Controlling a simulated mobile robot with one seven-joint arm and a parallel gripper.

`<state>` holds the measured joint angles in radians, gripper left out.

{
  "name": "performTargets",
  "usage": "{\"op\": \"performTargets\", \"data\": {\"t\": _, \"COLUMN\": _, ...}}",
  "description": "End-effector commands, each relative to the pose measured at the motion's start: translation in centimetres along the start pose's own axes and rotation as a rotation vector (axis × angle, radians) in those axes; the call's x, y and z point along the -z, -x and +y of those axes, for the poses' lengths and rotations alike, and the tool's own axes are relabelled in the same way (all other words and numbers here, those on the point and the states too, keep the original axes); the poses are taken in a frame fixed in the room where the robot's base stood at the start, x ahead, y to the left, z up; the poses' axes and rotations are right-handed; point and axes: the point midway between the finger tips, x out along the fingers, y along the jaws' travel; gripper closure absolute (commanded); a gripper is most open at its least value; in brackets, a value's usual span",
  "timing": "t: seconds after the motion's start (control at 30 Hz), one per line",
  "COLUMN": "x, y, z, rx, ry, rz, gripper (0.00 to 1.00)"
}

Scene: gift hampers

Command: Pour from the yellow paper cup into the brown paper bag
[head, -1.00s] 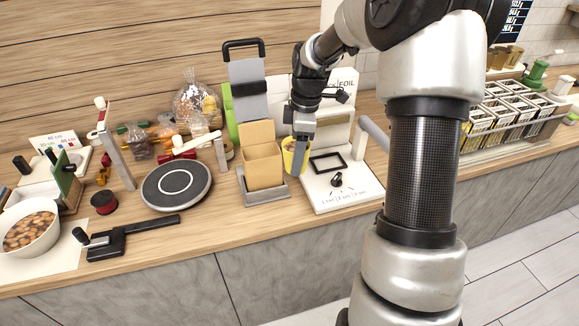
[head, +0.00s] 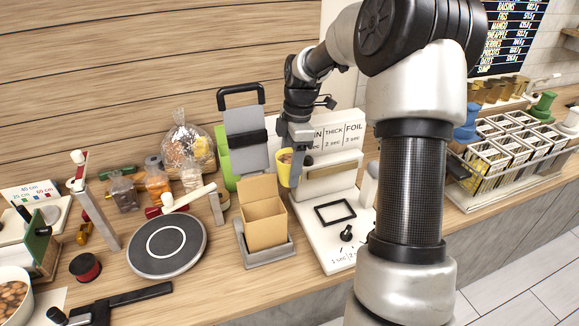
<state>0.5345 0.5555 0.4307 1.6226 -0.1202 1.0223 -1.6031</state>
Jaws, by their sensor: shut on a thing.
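The yellow paper cup (head: 284,168) is in my gripper (head: 291,163), which points down and is shut on it. The cup holds brownish contents at its mouth and looks roughly upright, a little tilted at most. It is raised above and slightly right of the brown paper bag (head: 265,222). The bag stands open at the top in a grey tray (head: 276,255) on the counter. My fingers hide part of the cup. The inside bottom of the bag is not visible.
A white sealer (head: 325,238) stands right of the bag, and a round dark turntable (head: 167,246) left of it. A grey upright with a black handle (head: 245,135) rises behind. Filled bags (head: 187,150) stand at the back left. Wire-racked boxes (head: 505,150) are far right.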

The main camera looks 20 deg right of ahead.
Motion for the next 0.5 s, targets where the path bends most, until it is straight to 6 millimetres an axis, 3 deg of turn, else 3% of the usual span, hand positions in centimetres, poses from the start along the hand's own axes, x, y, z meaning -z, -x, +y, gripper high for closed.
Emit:
{"op": "performTargets", "data": {"t": 0.4, "x": -0.2, "y": -1.6, "z": 0.0, "rx": 0.001, "ry": -0.001, "rz": 0.000, "gripper": 0.71}}
{"op": "performTargets", "data": {"t": 0.5, "x": 1.0, "y": -1.2, "z": -0.6, "rx": -0.066, "ry": 0.019, "rz": -0.099, "gripper": 0.71}}
